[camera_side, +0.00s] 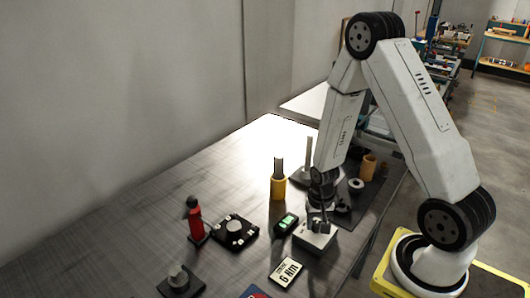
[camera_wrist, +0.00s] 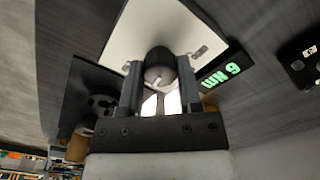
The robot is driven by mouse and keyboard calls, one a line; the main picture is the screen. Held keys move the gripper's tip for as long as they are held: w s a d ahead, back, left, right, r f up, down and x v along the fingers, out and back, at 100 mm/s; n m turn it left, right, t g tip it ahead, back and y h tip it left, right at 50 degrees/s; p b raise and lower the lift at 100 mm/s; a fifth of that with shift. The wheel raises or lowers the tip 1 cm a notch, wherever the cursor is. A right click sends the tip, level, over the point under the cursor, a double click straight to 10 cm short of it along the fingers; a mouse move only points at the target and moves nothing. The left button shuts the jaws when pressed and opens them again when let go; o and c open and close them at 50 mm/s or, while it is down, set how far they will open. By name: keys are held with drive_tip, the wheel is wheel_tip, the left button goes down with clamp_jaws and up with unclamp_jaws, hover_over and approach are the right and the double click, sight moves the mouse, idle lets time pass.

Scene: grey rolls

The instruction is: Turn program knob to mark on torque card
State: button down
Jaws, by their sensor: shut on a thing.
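The program knob (camera_wrist: 159,64) is dark and round, with a pale mark on its face. It stands on a pale grey box (camera_side: 313,240), whose top plate (camera_wrist: 130,32) fills the upper middle of the wrist view. My gripper (camera_wrist: 158,72) is shut on the knob, one finger on each side; in the side view my gripper (camera_side: 318,217) is down over the box and mostly hides the knob. The torque card (camera_side: 286,271) is white with large dark print that seems to begin with 6, flat on the table in front of the box.
A small display with green characters (camera_side: 286,223) sits left of the box, close to my right finger in the wrist view (camera_wrist: 222,79).

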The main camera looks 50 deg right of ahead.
sight(316, 224)
drive_tip(key=shift+c, duration=1.4)
unclamp_jaws()
drive_tip(key=shift+r, duration=0.2)
drive_tip(key=shift+r, duration=3.7)
drive_tip(key=shift+a+r, duration=0.1)
drive_tip(key=a+r+n+t, duration=0.2)
drive_tip(key=a+r+n, duration=0.6)
drive_tip(key=a+n, duration=0.1)
drive_tip(key=shift+a+r+t, duration=0.2)
drive_tip(key=shift+a+t, duration=0.1)
drive_tip(key=shift+a, duration=0.6)
